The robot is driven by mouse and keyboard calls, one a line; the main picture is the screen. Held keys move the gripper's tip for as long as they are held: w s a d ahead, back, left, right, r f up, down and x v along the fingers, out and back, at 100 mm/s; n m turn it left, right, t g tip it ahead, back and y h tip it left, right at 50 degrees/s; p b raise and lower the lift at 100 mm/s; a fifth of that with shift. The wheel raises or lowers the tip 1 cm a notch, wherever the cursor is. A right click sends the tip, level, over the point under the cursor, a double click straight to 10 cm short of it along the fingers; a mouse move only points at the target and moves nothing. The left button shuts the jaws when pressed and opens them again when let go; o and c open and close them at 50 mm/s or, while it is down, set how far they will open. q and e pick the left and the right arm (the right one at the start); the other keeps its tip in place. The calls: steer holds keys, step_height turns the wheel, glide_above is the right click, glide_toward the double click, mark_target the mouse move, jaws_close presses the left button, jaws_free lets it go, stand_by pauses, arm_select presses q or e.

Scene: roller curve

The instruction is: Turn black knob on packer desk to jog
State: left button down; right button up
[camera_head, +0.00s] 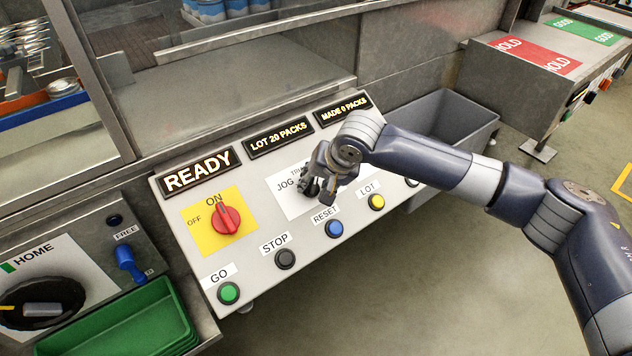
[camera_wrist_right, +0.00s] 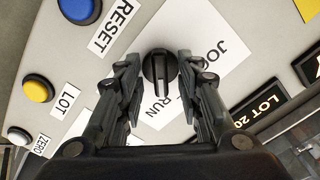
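The black knob (camera_wrist_right: 160,68) sits on a white plate (camera_wrist_right: 205,30) on the packer desk's sloped panel. In the wrist view the word JOG is to the right of the knob and RUN is below it; the knob's ridge runs up and down the picture, its lower end toward RUN. My right gripper (camera_wrist_right: 159,66) is open, with one finger on each side of the knob and small gaps visible. In the head view my right gripper (camera_head: 322,178) partly hides the knob (camera_head: 308,187) and the plate's lettering. My left gripper is not in view.
A red switch (camera_head: 226,218) on yellow is left of the plate. Green GO (camera_head: 228,293), black STOP (camera_head: 285,258), blue RESET (camera_head: 334,229) and yellow LOT (camera_head: 376,202) buttons line the front edge. A READY display (camera_head: 200,172) is behind. A grey bin (camera_head: 450,118) stands right.

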jaws_close()
steer(key=shift+r+n+p, duration=0.15)
steer(key=shift+n+p, duration=0.25)
steer(key=shift+p, duration=0.3)
steer(key=n+p, duration=0.6)
steer(key=p, duration=0.1)
steer(key=n+p, duration=0.2)
steer(key=n, duration=0.1)
steer(key=n+p, duration=0.1)
steer(key=n, duration=0.2)
steer(key=n+p, duration=0.1)
steer(key=n, duration=0.4)
steer(key=shift+p, duration=0.35)
